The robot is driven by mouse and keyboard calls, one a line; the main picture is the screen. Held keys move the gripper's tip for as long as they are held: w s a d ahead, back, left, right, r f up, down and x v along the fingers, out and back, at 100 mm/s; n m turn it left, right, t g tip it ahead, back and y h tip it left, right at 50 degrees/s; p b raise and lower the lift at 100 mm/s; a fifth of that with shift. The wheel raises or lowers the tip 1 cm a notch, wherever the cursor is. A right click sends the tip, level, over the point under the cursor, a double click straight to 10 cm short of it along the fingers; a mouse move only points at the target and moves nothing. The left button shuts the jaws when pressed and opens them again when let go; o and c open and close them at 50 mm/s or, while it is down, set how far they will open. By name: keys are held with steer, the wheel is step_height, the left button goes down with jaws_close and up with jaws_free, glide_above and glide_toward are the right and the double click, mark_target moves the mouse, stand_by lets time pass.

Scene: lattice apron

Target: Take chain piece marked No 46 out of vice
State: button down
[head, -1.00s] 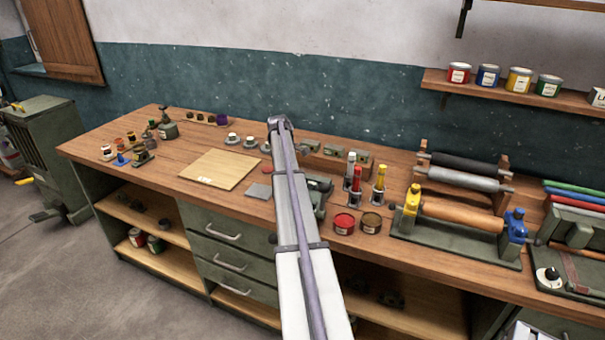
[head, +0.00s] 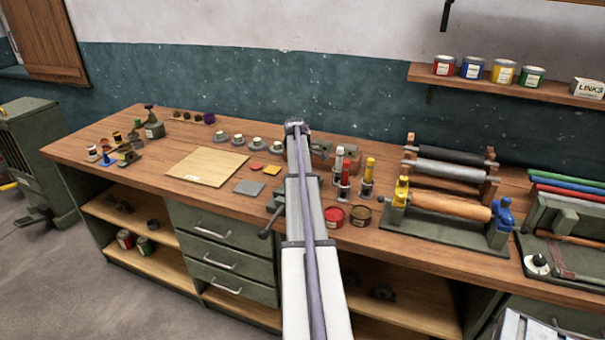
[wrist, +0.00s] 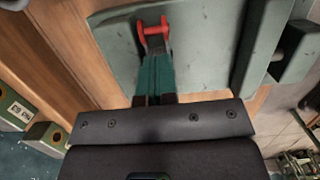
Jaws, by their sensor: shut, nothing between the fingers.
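The vice (wrist: 262,45) shows as grey-green metal blocks in the wrist view. In the head view the vice (head: 275,203) is mostly hidden behind my arm, and its jaws are not visible.
Labelled green blocks (wrist: 18,112) stand at the left of the wrist view. On the bench, a wooden board (head: 207,167) and a grey plate (head: 249,187) lie left of my arm. Red and yellow bottles (head: 368,172), open tins (head: 334,216) and a roller stand (head: 445,225) are to its right.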

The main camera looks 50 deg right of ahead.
steer(key=shift+a+f, duration=0.15)
steer(key=w, duration=0.2)
steer(key=w+a, duration=0.1)
steer(key=w, duration=0.1)
steer(key=shift+w+a, duration=0.15)
steer(key=shift+w, duration=0.25)
